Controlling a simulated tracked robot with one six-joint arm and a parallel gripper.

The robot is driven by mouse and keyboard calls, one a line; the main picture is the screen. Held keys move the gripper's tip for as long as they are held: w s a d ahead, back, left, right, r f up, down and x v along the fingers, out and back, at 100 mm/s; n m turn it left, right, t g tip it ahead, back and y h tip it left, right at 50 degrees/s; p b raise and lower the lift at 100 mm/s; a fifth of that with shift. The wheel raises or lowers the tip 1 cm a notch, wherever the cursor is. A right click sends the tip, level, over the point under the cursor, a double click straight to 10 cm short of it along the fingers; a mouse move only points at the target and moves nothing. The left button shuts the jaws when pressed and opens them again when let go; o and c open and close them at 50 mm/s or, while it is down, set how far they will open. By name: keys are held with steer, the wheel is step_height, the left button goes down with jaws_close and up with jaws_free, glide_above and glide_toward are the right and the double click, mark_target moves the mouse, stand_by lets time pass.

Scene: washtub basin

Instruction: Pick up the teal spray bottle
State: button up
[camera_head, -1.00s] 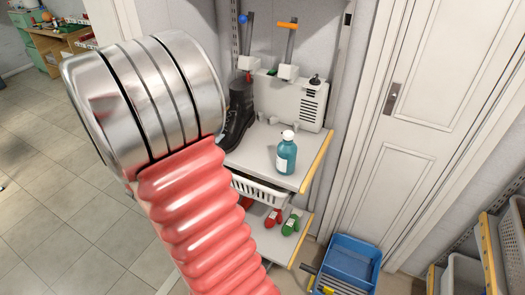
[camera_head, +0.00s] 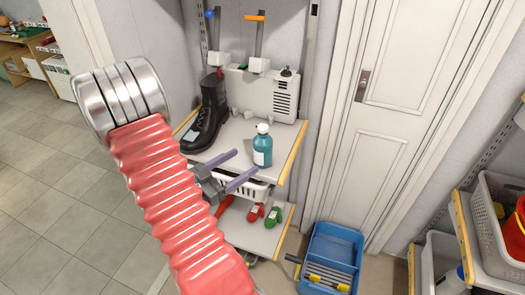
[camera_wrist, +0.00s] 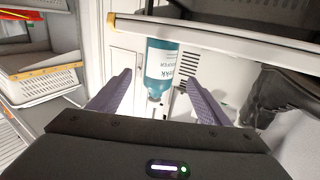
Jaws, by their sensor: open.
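The teal spray bottle (camera_head: 262,150) with a white top stands upright on the upper shelf (camera_head: 215,140), near its front right. My gripper (camera_head: 244,168) is open, its two purple fingers reaching toward the bottle from the front left. In the head view the fingertips are close to the bottle, with the front finger near the shelf's edge. In the wrist view the bottle (camera_wrist: 159,68) appears upside down, between and beyond the open fingers (camera_wrist: 158,85). Nothing is between the jaws that I can see as held.
A black boot (camera_head: 207,115) stands left of the bottle. A white device (camera_head: 268,92) is behind it. A blue tub (camera_head: 332,255) stands on the floor at right.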

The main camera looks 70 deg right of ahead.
mark_target(255, 154)
steer(key=shift+x, duration=4.3)
steer(key=shift+x, duration=2.6)
steer(key=shift+c, duration=0.3)
steer(key=shift+r, duration=0.1)
steer(key=c, duration=1.4)
